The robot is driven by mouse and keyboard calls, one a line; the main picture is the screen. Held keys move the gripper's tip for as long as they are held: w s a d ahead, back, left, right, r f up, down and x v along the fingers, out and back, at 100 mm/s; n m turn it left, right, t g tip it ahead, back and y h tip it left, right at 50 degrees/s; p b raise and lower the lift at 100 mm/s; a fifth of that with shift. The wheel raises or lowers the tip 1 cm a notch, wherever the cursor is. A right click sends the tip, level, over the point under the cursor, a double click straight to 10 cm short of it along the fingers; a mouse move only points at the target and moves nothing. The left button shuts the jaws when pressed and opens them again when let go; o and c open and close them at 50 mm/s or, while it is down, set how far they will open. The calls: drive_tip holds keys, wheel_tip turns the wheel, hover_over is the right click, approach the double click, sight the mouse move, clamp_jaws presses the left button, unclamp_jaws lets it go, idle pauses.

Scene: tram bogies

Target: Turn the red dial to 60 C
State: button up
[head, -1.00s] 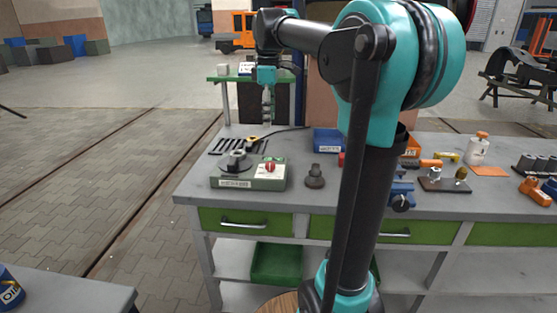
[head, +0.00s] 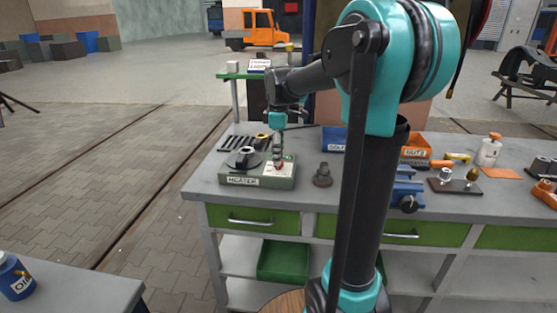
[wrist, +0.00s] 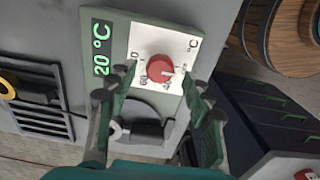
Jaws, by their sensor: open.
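The heater (head: 257,179) is a green box with a "HEATER" label on the left part of the workbench. In the head view, my gripper (head: 279,158) points down over the heater's right part, largely hiding the dial.
A black round part with a knob (head: 243,158) sits on the heater's left side. A dark stubby object (head: 323,175) stands just right of the heater. Blue (head: 334,140) and orange (head: 415,149) bins stand farther back. Bench space in front of the heater is clear.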

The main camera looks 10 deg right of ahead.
drive_tip(key=shift+f, duration=1.15)
drive_tip(key=shift+c, duration=0.6)
drive_tip(key=c, duration=1)
drive_tip(key=shift+c, duration=0.2)
